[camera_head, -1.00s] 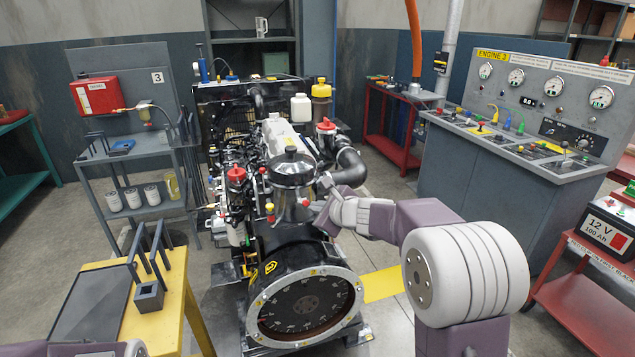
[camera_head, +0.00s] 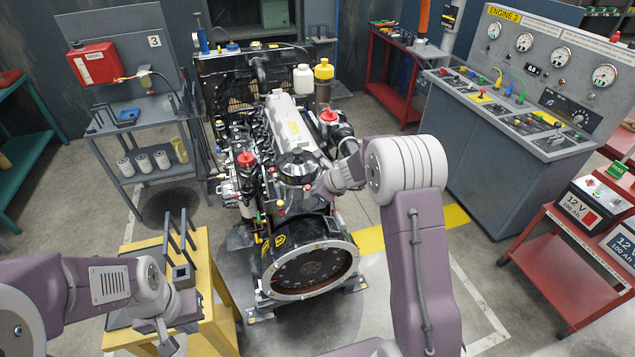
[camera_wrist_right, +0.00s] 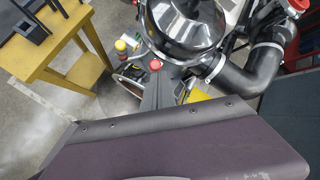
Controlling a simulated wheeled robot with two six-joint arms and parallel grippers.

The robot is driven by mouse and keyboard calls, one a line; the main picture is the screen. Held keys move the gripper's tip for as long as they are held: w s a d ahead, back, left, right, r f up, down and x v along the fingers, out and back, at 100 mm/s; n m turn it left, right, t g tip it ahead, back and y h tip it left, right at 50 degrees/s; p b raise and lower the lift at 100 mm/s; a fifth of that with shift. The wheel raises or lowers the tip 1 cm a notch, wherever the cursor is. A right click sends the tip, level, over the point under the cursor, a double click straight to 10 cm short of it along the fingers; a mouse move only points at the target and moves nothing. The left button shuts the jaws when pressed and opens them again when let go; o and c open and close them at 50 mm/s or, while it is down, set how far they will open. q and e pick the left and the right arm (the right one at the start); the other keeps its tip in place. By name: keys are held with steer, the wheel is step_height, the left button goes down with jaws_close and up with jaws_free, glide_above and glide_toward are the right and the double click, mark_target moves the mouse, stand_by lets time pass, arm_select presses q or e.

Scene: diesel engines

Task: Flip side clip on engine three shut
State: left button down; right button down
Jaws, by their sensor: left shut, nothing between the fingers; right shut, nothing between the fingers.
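Engine three (camera_head: 290,150) stands mid-view, with a black domed canister (camera_head: 298,168) on its near end. The canister also fills the top of the right wrist view (camera_wrist_right: 185,25), with a black elbow hose (camera_wrist_right: 245,80) beside it. My right gripper (camera_head: 312,190) is shut and empty at the canister's right side. Its dark fingers (camera_wrist_right: 160,90) point toward the canister's lower side, close to a small red knob (camera_wrist_right: 155,65); contact cannot be told. I cannot make out the side clip.
The yellow table (camera_head: 200,265) with dark upright brackets stands left of the engine. A grey shelf cart (camera_head: 150,125) is behind it. The control console (camera_head: 510,130) and red battery cart (camera_head: 560,265) stand at right. Floor is open between engine and console.

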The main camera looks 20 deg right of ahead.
steer(key=shift+w+r+p, duration=0.3)
steer(key=shift+r+p, duration=0.3)
steer(key=shift+r, duration=0.3)
steer(key=shift+s, duration=0.1)
